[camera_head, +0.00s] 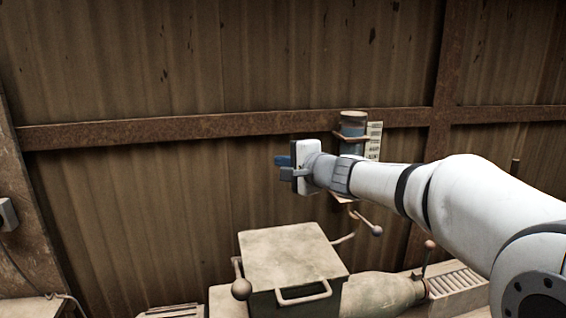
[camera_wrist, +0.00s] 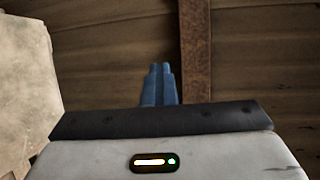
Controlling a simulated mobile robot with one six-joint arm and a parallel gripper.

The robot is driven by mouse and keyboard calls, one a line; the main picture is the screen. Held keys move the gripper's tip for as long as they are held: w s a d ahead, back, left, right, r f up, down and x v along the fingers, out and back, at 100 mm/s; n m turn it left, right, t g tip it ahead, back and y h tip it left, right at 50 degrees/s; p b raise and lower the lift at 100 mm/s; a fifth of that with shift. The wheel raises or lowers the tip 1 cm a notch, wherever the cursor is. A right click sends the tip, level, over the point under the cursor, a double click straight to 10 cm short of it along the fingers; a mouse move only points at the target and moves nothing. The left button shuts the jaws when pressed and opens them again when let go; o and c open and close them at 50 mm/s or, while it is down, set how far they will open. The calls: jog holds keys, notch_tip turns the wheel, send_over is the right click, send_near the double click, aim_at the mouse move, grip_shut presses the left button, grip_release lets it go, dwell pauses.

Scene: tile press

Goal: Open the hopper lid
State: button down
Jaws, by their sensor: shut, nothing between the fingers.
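The hopper lid (camera_head: 288,253) is a pale, worn square plate lying flat and closed on the dark hopper box at the bottom middle of the head view. A loop handle (camera_head: 303,298) sticks out at its front edge. My gripper (camera_head: 281,167) is above the lid, apart from it, with its blue fingers pointing left. The fingers are together and empty, and they also show in the wrist view (camera_wrist: 160,72). A pale plate at the left edge of the wrist view looks like the lid, but I cannot be sure.
A lever with a ball knob (camera_head: 241,289) stands left of the hopper, and another (camera_head: 376,230) is behind it on the right. A blue cylinder (camera_head: 352,132) hangs on the corrugated wall behind my arm. A rounded machine body (camera_head: 380,294) lies right of the hopper.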

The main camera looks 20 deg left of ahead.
jog(key=c, duration=1.5)
grip_release()
jog(key=b+v, duration=0.2)
jog(key=v, duration=0.5)
jog(key=shift+s+d, duration=0.2)
jog(key=shift+d, duration=0.15)
jog(key=shift+r, duration=0.1)
jog(key=shift+c, duration=0.2)
